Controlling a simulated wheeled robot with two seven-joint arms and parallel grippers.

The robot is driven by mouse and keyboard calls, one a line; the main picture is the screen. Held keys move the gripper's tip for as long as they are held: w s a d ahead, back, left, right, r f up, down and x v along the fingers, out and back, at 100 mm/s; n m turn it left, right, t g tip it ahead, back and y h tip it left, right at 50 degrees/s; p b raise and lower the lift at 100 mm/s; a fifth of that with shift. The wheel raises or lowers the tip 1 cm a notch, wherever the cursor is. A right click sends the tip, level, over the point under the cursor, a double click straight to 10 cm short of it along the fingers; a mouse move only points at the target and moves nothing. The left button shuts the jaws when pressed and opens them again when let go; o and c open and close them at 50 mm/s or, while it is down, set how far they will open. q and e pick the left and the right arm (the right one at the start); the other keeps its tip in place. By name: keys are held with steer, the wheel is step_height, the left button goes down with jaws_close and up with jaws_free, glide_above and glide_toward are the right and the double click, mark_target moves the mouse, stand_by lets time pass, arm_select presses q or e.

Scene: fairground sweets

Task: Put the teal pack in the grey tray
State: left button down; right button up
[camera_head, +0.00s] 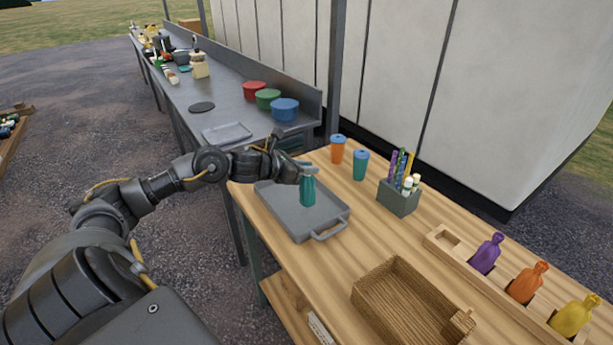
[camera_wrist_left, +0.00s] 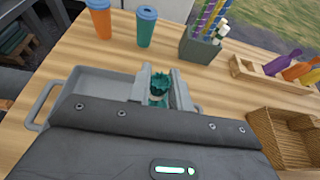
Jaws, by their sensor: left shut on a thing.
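The teal pack (camera_head: 308,191) is in my left gripper (camera_head: 309,171), upright over the grey tray. Its gathered teal top (camera_wrist_left: 160,84) shows between the fingers (camera_wrist_left: 160,92) in the left wrist view. The grey tray (camera_head: 325,214) lies on the wooden table with a handle at each end; it also shows in the left wrist view (camera_wrist_left: 90,84). I cannot tell whether the pack's base touches the tray floor. My right gripper is not in view.
An orange cup (camera_head: 337,150), a teal cup (camera_head: 360,166) and a grey holder of straws (camera_head: 398,199) stand behind the tray. A wicker basket (camera_head: 400,300) and a wooden rack (camera_head: 462,255) with purple, orange and yellow packs are at right. A metal counter (camera_head: 228,98) stands behind.

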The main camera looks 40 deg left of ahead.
mark_target(305, 177)
arm_select(q)
step_height(305, 177, down, 4)
steer(key=shift+w+a+r+p, duration=0.15)
steer(key=shift+r+p, duration=0.1)
steer(key=shift+p, duration=0.6)
steer(key=shift+f+b, duration=0.2)
steer(key=shift+b, duration=0.1)
steer(key=c, duration=1.3)
jaws_free()
